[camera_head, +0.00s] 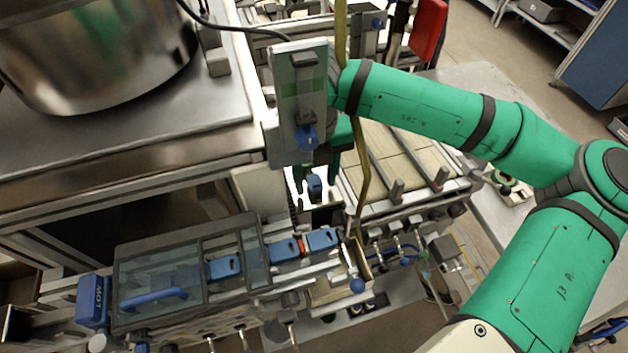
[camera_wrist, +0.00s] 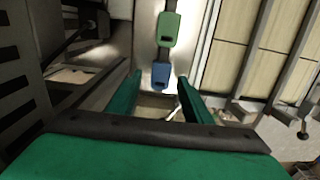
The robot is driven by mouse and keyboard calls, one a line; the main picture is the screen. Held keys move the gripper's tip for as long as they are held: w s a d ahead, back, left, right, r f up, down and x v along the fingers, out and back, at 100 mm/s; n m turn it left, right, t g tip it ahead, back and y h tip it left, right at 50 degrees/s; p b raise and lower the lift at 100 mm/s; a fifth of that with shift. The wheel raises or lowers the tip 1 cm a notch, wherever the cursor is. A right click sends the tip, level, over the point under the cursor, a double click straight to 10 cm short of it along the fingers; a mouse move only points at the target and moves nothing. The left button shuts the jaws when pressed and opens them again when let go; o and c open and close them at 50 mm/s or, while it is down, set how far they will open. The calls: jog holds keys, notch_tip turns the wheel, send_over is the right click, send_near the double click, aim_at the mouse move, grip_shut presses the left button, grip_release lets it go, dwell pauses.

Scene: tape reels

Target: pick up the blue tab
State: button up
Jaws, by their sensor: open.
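A small blue tab (camera_head: 314,186) shows between the two green fingers of my gripper (camera_head: 318,178) in the head view. In the wrist view a blue tab (camera_wrist: 160,75) lies in the gap between the fingertips of my gripper (camera_wrist: 158,80), just below a green tab (camera_wrist: 168,29). The fingers are apart, one on each side of the tab as seen from the wrist. I cannot tell whether the tab is fully between them in depth or beyond the tips. My gripper holds nothing.
An upright grey panel (camera_head: 292,65) with another blue piece (camera_head: 306,137) stands by my wrist. A yellow strap (camera_head: 363,180) hangs close to my arm. Below are blue blocks (camera_head: 284,250) on the machine and a clear-lidded box (camera_head: 160,272). A steel pot (camera_head: 95,60) stands upper left.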

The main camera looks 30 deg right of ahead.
jog(key=c, duration=1.1)
